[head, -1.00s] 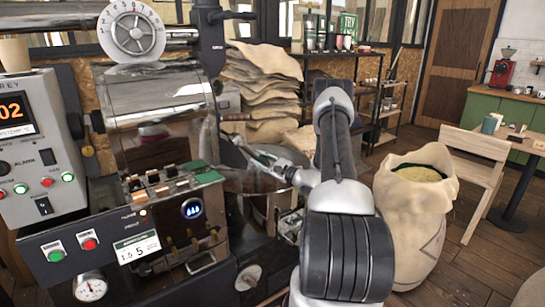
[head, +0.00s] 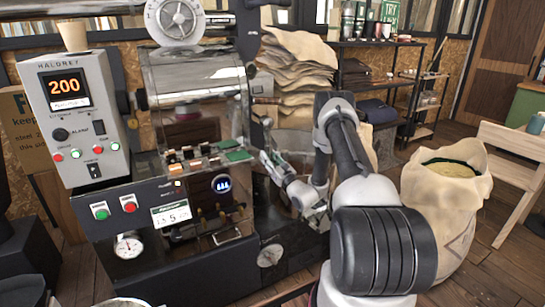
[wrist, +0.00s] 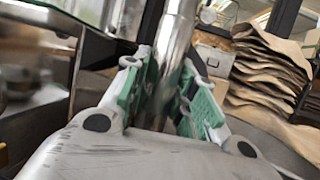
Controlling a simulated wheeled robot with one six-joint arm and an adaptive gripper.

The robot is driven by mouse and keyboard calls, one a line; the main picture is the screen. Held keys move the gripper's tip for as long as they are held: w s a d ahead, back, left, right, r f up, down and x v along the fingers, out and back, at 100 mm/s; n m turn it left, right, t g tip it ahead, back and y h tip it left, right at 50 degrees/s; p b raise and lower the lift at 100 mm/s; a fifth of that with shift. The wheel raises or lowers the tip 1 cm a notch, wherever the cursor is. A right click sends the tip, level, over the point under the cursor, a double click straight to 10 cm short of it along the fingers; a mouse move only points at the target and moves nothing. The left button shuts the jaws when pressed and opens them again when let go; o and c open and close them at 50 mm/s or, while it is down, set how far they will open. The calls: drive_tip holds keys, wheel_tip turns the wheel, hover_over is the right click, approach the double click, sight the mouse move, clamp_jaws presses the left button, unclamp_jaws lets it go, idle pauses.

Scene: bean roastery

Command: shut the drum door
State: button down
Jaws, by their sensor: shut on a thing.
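The roaster's shiny metal drum housing (head: 195,95) stands left of centre in the head view, with its dark reflective front (head: 198,128) below. I cannot make out the edges of the drum door or how far it stands open. My gripper (head: 266,157) is just right of the roaster front, at the height of the small sample shelf. In the wrist view, the green-padded fingers (wrist: 168,92) are shut around an upright round metal bar (wrist: 177,40). The bar looks like a handle; its lower end is hidden between the fingers and the gripper body.
The control box (head: 75,115) reads 200. Switches and gauges sit on the roaster's lower panel (head: 150,215). An open bean sack (head: 440,205) stands right of my arm. Stacked sacks (head: 297,75) and a shelf rack (head: 375,70) are behind. Floor shows at the right.

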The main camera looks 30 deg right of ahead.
drive_tip(key=shift+a+m, duration=0.25)
drive_tip(key=shift+m, duration=0.05)
drive_tip(key=c, duration=1.1)
unclamp_jaws()
drive_tip(key=shift+c, duration=0.2)
drive_tip(key=v, duration=1.2)
